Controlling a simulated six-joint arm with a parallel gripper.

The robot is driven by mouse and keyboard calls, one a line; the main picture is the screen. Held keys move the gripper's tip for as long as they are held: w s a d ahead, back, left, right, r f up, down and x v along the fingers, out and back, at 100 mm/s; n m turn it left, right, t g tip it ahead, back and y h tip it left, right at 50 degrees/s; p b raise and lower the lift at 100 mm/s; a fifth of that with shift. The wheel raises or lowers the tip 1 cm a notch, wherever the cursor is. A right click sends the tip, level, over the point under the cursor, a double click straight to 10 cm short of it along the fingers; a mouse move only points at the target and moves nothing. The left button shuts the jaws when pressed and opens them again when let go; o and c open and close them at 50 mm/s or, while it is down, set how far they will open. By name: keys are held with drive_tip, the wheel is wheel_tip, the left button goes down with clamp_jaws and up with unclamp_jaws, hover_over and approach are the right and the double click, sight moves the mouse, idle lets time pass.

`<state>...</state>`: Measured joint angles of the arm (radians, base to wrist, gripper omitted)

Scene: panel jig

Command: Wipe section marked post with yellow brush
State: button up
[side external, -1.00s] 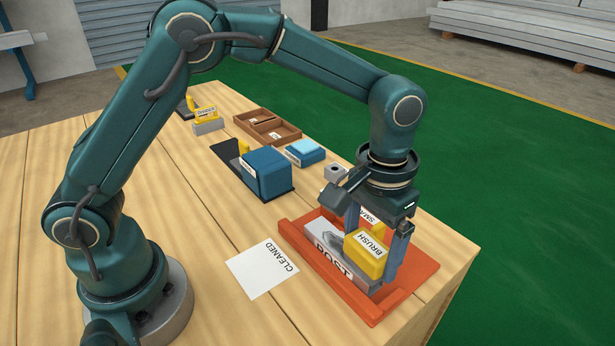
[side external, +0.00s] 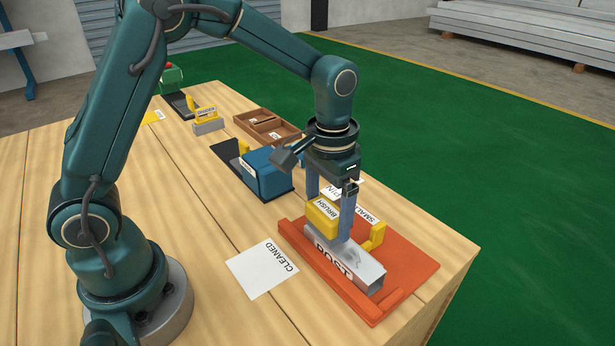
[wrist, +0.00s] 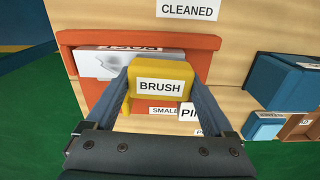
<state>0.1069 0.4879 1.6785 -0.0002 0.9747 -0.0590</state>
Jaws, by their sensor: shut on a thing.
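My gripper (side external: 330,212) is shut on the yellow brush (side external: 320,223), whose BRUSH label faces up in the wrist view (wrist: 160,87). The grey post section (side external: 366,272) lies in the orange jig (side external: 415,262), with a POST label on its side. It also shows in the wrist view (wrist: 95,66), partly behind a finger and the brush. Darker smudges show on its top. The brush is at the post's far end; I cannot tell whether it touches the post.
A white CLEANED card (side external: 257,275) lies left of the jig. A yellow upright piece (side external: 374,238) stands on the jig beside the post. A blue block (side external: 268,177), a brown divided tray (side external: 270,128) and a yellow-and-grey item (side external: 208,122) sit farther back. The table's left side is clear.

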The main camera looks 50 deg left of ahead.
drive_tip(key=shift+a, duration=0.45)
drive_tip(key=shift+d, duration=5.15)
wheel_tip(320, 180, up, 8)
drive_tip(key=shift+r, duration=0.1)
